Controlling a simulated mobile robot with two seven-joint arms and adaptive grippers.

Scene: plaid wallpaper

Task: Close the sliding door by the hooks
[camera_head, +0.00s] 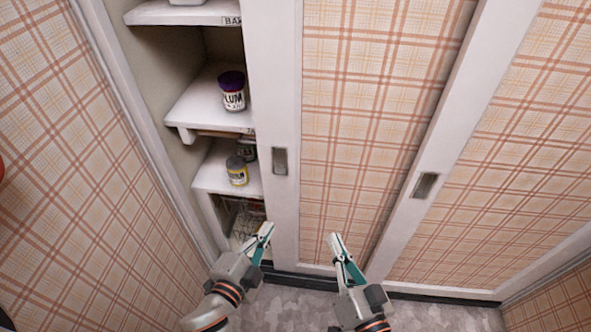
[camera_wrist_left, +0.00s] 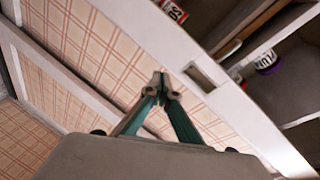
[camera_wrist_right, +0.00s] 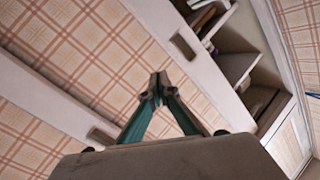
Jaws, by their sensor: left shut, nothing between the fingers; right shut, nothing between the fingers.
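A white-framed sliding door with a plaid panel (camera_head: 370,100) stands partly open, with a shelf opening at its left. A grey recessed hook (camera_head: 280,161) is set in the door's left frame; it also shows in the left wrist view (camera_wrist_left: 199,76) and right wrist view (camera_wrist_right: 184,46). A second grey hook (camera_head: 425,185) is on the frame further right; the right wrist view shows it too (camera_wrist_right: 101,136). My left gripper (camera_head: 268,229) is shut and empty, low by the door's left edge. My right gripper (camera_head: 334,238) is shut and empty, below and between the hooks. Neither appears to touch a hook.
Shelves in the opening hold a purple-lidded jar (camera_head: 232,92) and a yellow-labelled jar (camera_head: 237,170). A wire basket (camera_head: 247,222) is at the bottom. A plaid wall (camera_head: 80,160) stands close on the left. The grey floor (camera_head: 290,306) is clear near the door.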

